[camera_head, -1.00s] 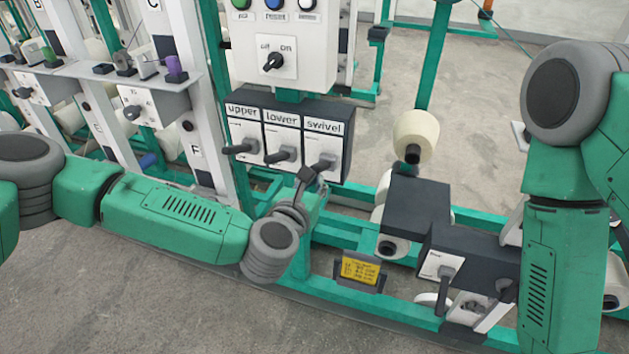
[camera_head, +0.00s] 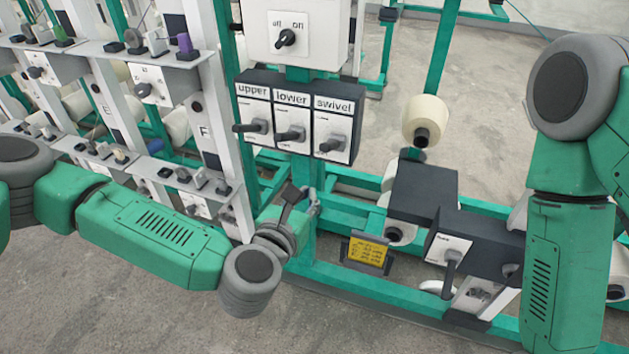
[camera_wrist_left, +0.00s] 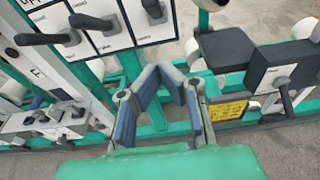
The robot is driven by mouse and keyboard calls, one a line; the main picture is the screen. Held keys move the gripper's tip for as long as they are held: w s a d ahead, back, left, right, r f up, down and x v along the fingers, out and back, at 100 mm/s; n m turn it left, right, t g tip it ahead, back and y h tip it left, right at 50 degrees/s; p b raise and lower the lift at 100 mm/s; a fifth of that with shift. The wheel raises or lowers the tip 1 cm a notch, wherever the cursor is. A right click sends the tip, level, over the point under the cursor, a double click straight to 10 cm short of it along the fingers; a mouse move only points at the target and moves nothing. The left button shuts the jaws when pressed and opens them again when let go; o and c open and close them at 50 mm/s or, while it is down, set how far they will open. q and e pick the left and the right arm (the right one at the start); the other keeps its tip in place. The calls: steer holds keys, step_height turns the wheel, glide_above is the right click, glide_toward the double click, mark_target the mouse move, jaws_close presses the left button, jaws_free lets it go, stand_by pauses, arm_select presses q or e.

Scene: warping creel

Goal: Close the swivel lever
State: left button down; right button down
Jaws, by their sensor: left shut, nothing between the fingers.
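The swivel lever (camera_head: 333,144) is a dark handle on the rightmost white plate, labelled "swivel", of a dark box. Its handle points to the left, like the upper lever (camera_head: 250,127) and lower lever (camera_head: 290,134) beside it. The swivel lever also shows at the top edge of the left wrist view (camera_wrist_left: 154,10), partly cut off. My left gripper (camera_head: 296,196) is below the box, apart from the levers. In the left wrist view its fingers (camera_wrist_left: 168,78) are shut with nothing between them. My right arm shows at the right, but its gripper is not visible.
A switch panel (camera_head: 300,40) is above the lever box. A yellow label (camera_head: 367,252) sits low on the green frame. Another dark box with a lever (camera_head: 452,262) is at the right. Creel posts with shelves (camera_head: 160,75) stand at the left. Grey floor is open in front.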

arm_select(q)
steer(key=shift+v, duration=1.1)
steer(key=shift+d, duration=0.1)
